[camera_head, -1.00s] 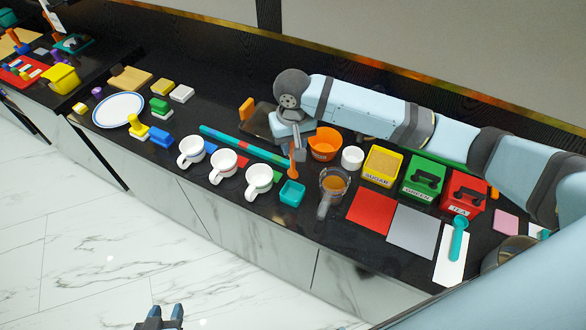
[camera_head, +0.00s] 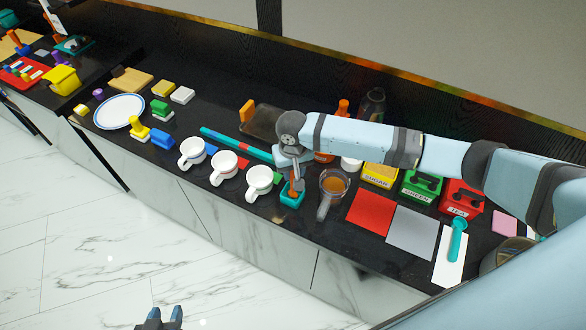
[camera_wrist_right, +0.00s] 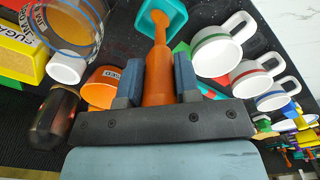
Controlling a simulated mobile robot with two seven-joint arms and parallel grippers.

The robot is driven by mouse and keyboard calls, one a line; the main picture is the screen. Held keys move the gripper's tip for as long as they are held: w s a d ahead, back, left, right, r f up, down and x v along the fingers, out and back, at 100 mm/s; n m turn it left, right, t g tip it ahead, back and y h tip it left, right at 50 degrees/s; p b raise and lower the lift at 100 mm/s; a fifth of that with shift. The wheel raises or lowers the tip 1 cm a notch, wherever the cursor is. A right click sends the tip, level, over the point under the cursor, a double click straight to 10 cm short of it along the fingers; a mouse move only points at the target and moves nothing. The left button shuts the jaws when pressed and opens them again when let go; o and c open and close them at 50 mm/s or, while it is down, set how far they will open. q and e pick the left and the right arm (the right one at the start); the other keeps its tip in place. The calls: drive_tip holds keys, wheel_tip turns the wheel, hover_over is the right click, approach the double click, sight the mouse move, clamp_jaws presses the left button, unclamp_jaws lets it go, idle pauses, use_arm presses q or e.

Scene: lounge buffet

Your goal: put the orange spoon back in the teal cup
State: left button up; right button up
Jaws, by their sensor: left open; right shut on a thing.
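The teal cup (camera_head: 291,200) stands on the black counter near its front edge, right of the white mugs. My right gripper (camera_head: 297,178) is directly above it, shut on the orange spoon (camera_wrist_right: 158,88). The spoon points down, and its far end overlaps the opening of the teal cup (camera_wrist_right: 178,10) in the right wrist view. I cannot tell whether it touches the cup's bottom. My left gripper (camera_head: 160,318) is open and empty, low over the floor at the bottom of the head view.
Several white mugs (camera_head: 225,167) stand left of the cup. A glass jug (camera_head: 331,188) with brown liquid stands close on its right. A red mat (camera_head: 369,213) and a grey mat (camera_head: 411,232) lie farther right. An orange bowl (camera_wrist_right: 101,88) is behind the cup.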

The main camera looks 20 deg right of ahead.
drive_tip(key=o, duration=0.9)
drive_tip(key=shift+f, duration=0.1)
wheel_tip(320, 180, up, 12)
drive_tip(key=shift+f+b, duration=0.1)
drive_tip(key=shift+b, duration=0.35)
drive_tip(key=s+a+f+n+t+y, duration=0.1)
drive_tip(key=s+a+f+t+y, duration=0.1)
drive_tip(key=s+a+f+y, duration=0.25)
drive_tip(key=s+a+f+n+t+y, duration=0.1)
drive_tip(key=s+a+f+t, duration=0.2)
drive_tip(key=a+f, duration=0.3)
drive_tip(key=s+d+f+t, duration=0.2)
drive_tip(key=s+d, duration=0.1)
drive_tip(key=s, duration=0.2)
drive_tip(key=s+d+f+n+t+h, duration=0.1)
drive_tip(key=s+d+f+t, duration=0.1)
drive_tip(key=s+d+f, duration=0.1)
drive_tip(key=s+d+f+n+t+h, duration=0.1)
drive_tip(key=s+d+f+t, duration=0.1)
drive_tip(key=s, duration=0.4)
drive_tip(key=shift+s+d+f, duration=0.2)
drive_tip(key=shift+d+f, duration=0.05)
drive_tip(key=shift+d, duration=0.35)
drive_tip(key=shift+s+d+f, duration=0.15)
drive_tip(key=shift+d+f, duration=0.05)
drive_tip(key=shift+d, duration=0.4)
